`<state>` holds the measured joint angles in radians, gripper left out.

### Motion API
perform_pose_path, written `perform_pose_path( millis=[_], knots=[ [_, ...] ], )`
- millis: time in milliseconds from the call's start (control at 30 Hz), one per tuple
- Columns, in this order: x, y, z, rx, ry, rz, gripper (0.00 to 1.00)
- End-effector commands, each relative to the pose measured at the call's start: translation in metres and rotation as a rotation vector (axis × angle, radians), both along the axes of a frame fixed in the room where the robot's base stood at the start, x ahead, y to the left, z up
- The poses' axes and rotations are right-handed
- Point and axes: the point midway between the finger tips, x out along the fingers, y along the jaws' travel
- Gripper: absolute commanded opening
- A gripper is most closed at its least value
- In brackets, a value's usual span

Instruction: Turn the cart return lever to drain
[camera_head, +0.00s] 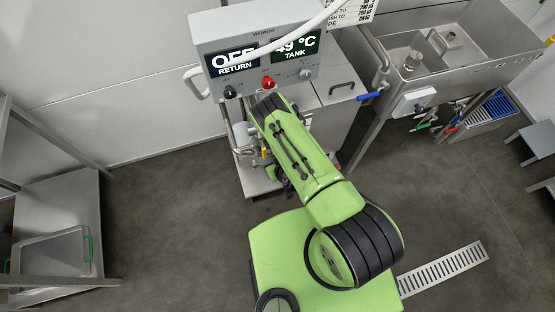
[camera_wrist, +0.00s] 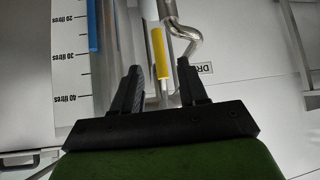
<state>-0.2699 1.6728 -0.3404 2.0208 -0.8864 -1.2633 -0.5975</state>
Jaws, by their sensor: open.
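In the wrist view my gripper (camera_wrist: 159,68) is open, with its two dark fingers apart. A yellow lever (camera_wrist: 160,52) shows between the fingertips, pointing down the picture towards my gripper. I see no contact with either finger, and I cannot tell how deep between them it is. A partly hidden label starting "DR" (camera_wrist: 205,68), seen upside down, is just right of the right fingertip. In the head view the cart (camera_head: 262,50) has a display reading "OFF RETURN" and "49 °C TANK". My arm hides the gripper and most of the lever area there.
A bent metal pipe (camera_wrist: 184,38) runs close beside the lever. A litre scale (camera_wrist: 70,55) with a blue strip is at left. In the head view, a sink (camera_head: 450,55) with a blue-handled valve (camera_head: 369,96) stands right, and a steel table (camera_head: 55,215) left.

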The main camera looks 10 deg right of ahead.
Motion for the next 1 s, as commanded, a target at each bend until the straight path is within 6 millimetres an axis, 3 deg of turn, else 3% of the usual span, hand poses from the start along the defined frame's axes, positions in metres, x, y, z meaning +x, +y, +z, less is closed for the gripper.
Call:
perform_pose_path(
  millis=[33, 400, 1000],
  knots=[
    [-0.006, -0.003, 0.016, -0.006, 0.003, 0.002, 0.43],
    [-0.034, -0.011, 0.045, -0.002, 0.001, 0.001, 0.43],
    [-0.039, -0.013, 0.043, 0.001, 0.0, -0.001, 0.43]
  ],
)
